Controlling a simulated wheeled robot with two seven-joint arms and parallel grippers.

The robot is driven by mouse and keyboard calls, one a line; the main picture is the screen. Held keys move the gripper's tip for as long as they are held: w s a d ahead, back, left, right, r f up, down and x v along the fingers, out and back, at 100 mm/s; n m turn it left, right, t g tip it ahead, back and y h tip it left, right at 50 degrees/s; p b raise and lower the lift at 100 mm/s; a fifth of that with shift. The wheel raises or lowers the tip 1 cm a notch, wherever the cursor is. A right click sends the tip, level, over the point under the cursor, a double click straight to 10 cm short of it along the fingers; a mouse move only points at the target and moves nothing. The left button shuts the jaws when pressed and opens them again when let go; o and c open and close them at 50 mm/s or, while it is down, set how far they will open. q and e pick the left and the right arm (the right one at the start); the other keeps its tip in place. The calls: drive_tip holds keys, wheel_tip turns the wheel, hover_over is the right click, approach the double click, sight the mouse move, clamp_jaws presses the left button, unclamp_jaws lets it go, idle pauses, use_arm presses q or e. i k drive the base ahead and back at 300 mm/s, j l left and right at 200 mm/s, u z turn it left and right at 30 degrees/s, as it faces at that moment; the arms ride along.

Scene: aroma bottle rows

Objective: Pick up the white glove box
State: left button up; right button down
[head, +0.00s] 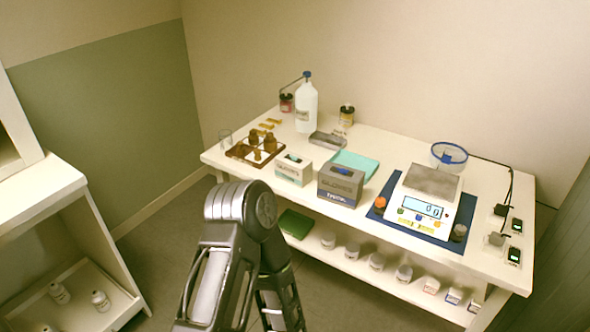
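The white glove box (294,169) stands on the white table, left of the middle of its front edge. It has a pale front with a greenish band and a dark opening on top with a bluish tip showing. A dark grey glove box (340,184) stands close to its right. One of my arms rises from the bottom of the head view, bent at a grey joint in front of the table. I cannot tell which arm it is. Neither gripper shows.
A brown rack of amber bottles (255,150) stands left of the white box, and a teal cloth (355,165) lies behind the grey one. A scale (424,208) sits on a blue mat at right. Small jars (352,250) line the lower shelf.

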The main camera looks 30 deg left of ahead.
sight(293, 168)
drive_tip(key=i+j+z, duration=0.2)
drive_tip(key=j, duration=0.8)
drive_tip(key=i+j+z, duration=0.2)
drive_tip(key=j, duration=0.8)
drive_tip(key=j+z, duration=0.2)
drive_tip(key=j, duration=0.85)
